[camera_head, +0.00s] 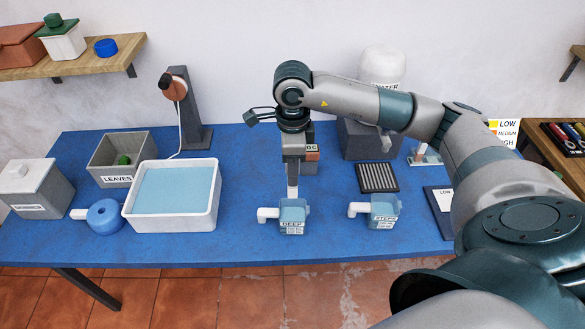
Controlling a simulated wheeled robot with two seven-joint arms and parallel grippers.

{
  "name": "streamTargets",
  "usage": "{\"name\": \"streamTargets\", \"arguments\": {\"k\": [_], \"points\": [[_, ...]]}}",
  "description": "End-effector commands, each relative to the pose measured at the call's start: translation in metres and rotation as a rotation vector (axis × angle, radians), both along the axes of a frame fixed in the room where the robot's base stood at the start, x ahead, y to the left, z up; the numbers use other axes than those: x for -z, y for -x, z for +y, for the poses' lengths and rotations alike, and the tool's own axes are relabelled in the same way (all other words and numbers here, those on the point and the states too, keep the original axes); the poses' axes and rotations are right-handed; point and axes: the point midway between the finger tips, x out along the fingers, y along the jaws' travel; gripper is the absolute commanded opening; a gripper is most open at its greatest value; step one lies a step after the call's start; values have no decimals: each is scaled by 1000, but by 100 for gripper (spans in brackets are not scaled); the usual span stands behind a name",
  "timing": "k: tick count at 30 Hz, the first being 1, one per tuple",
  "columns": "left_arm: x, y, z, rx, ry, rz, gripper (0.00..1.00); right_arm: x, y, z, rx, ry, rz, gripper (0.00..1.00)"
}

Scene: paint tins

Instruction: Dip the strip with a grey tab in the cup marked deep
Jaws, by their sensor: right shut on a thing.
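The cup marked DEEP (292,222) is a pale blue cup with a white handle on its left, standing upright near the table's front. My right gripper (293,180) points straight down above this cup and is shut on a narrow white strip (293,192). The strip hangs upright, its lower end at the cup's opening; I cannot tell how far it reaches inside. Its tab is hidden by the fingers, so its colour does not show. A similar cup marked STEEP (383,215) stands to the right. My left gripper is not in view.
On the blue table (240,248) are a white basin of pale blue liquid (214,205), a LEAVES bin (107,163), a blue round piece (105,217), a dark ribbed rack (377,178) and a LOW card (437,205). A WATER tank (383,65) stands behind my right arm.

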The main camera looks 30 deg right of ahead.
Motion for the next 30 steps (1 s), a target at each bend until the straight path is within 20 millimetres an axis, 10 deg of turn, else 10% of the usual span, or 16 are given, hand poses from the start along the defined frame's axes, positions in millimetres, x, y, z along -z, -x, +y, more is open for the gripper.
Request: {"name": "streamTargets", "arguments": {"k": [30], "points": [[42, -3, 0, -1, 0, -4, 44, 70, 0, 0, -1, 0, 0, 0]]}}
